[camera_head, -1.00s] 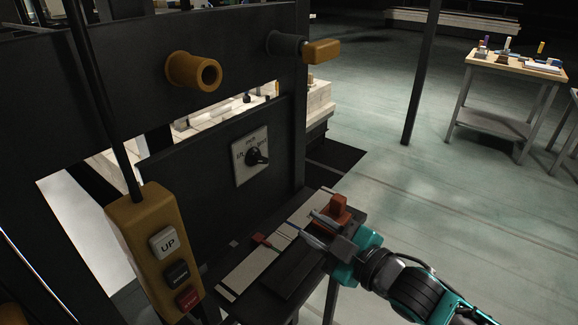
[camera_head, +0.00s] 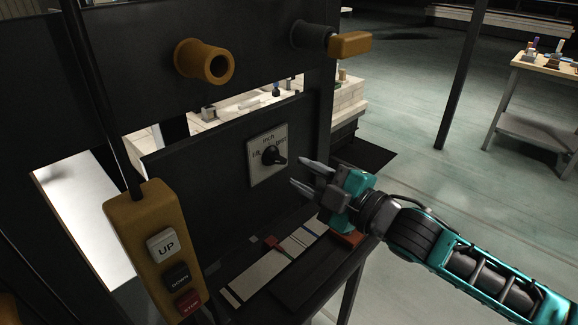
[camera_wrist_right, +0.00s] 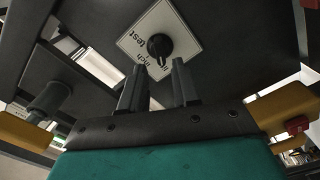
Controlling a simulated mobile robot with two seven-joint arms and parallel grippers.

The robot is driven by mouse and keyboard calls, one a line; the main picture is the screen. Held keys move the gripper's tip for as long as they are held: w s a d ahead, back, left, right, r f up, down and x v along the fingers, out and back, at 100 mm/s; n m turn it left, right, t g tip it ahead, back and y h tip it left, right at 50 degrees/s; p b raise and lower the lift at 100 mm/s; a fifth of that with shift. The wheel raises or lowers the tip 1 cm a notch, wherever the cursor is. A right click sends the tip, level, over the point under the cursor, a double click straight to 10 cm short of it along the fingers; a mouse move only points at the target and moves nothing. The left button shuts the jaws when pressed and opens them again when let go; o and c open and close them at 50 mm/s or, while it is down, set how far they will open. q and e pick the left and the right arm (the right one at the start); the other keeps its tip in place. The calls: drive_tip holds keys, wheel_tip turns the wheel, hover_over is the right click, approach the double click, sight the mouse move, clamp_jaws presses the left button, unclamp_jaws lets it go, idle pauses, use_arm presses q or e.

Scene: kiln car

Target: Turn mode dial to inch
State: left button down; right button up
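The mode dial is a black knob (camera_head: 271,156) on a pale square plate (camera_head: 254,177) set in the dark panel. The plate carries the words lift, inch and test; I cannot tell for sure which one the knob points at. My right gripper (camera_head: 298,172) is open and empty, just right of the plate, its two fingers pointing at it. In the right wrist view the knob (camera_wrist_right: 159,46) shows just beyond and between the open fingertips (camera_wrist_right: 158,72), seemingly apart from them. My left gripper is not in view.
A yellow pendant (camera_head: 147,228) with UP and other buttons hangs at the left. A shelf (camera_head: 262,280) with pale strips and a red-orange block lies below my gripper.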

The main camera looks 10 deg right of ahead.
sight(281, 162)
drive_tip(key=shift+x, duration=0.8)
drive_tip(key=shift+b+x, duration=0.6)
drive_tip(key=shift+x, duration=0.7)
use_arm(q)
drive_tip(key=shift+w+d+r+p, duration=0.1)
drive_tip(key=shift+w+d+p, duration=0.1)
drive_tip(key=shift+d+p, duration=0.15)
use_arm(e)
drive_tip(key=shift+w+a, duration=0.2)
drive_tip(key=shift+w, duration=0.1)
